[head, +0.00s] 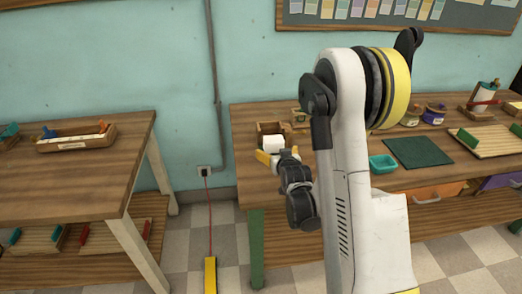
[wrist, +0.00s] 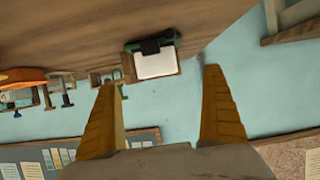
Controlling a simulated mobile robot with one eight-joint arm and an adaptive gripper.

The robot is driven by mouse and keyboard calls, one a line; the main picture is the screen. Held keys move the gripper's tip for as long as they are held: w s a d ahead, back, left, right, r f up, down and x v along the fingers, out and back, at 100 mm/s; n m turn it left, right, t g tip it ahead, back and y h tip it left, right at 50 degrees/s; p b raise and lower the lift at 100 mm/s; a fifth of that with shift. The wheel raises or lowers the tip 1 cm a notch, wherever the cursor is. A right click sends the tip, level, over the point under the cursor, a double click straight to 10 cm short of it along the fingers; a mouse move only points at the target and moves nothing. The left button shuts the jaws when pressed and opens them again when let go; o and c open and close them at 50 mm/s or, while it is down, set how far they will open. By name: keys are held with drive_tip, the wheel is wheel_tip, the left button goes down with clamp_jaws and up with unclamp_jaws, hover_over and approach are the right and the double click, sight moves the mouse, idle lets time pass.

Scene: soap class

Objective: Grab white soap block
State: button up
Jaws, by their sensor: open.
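The white soap block (head: 273,142) is at the left end of the right-hand table, at the front of a small wooden box (head: 266,128). In the wrist view the white block (wrist: 155,64) shows upside down, with a dark green and black piece beside it. My gripper (head: 272,155) is close to the block on its near side. Its yellow fingers are spread apart and empty; in the wrist view the gripper (wrist: 162,75) has the block beyond its fingertips, left of the middle of the gap. I cannot tell the exact distance.
The right-hand table (head: 241,118) also holds a teal tray (head: 383,163), a dark green mat (head: 419,151) and jars. My arm hides part of the table. Another table (head: 75,172) with a wooden tray (head: 77,141) stands left, across a floor gap with a yellow object (head: 210,274).

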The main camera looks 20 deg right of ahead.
sight(274, 146)
drive_tip(key=x, duration=0.5)
drive_tip(key=shift+w+d+f+b, duration=0.1)
drive_tip(key=shift+d+f+b, duration=0.1)
drive_tip(key=shift+b, duration=0.2)
drive_tip(key=b+x, duration=0.2)
drive_tip(key=x, duration=0.3)
drive_tip(key=shift+w+d+b, duration=0.2)
drive_tip(key=shift+d+b, duration=0.05)
drive_tip(key=shift+b, duration=0.1)
drive_tip(key=c, duration=1.4)
